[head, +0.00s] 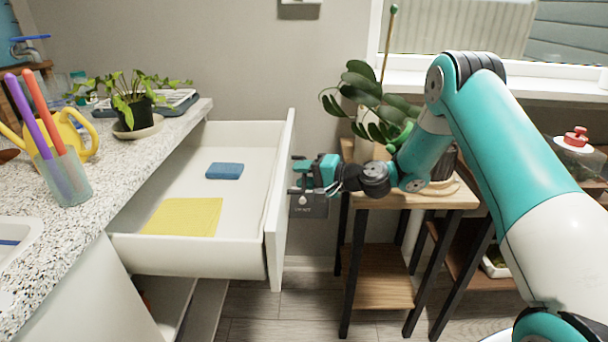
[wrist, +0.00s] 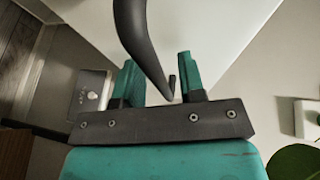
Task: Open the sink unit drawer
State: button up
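The sink unit drawer (head: 195,258) is white and stands pulled well out from under the speckled counter, so its inside shows in the head view. A blue sponge (head: 225,171) and a yellow cloth (head: 183,216) lie in it. My gripper (head: 298,175) is just outside the drawer front (head: 280,205). In the wrist view its two teal fingers (wrist: 160,78) are apart, with a dark curved handle (wrist: 137,35) reaching in between them. I see gaps beside the handle, and no clear grip on it. In the head view the handle is hard to make out.
A wooden plant stand (head: 385,288) is close under my arm, right of the drawer. Some floor (head: 280,305) is clear between them.

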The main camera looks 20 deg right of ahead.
jog(key=shift+d, duration=0.1)
jog(key=v, duration=1.7)
jog(key=shift+s, duration=0.15)
jog(key=shift+r, duration=0.1)
jog(key=s+a+r+n+g+h, duration=0.1)
jog(key=s+a+r+n+g, duration=0.3)
jog(key=a, duration=0.4)
jog(key=s+a+r+n+g, duration=0.3)
jog(key=s+a+n+g, duration=0.2)
jog(key=a, duration=0.4)
jog(key=s+a+r+n+g+h, duration=0.1)
jog(key=s+r+n+h, duration=0.15)
jog(key=s, duration=0.65)
jog(key=s+a+r+n+g+h, duration=0.15)
jog(key=s+n+h, duration=0.25)
jog(key=s, duration=0.5)
notch_tip(320, 180, up, 18)
jog(key=p, duration=1.8)
jog(key=shift+a+m, duration=0.2)
jog(key=shift+m, duration=0.15)
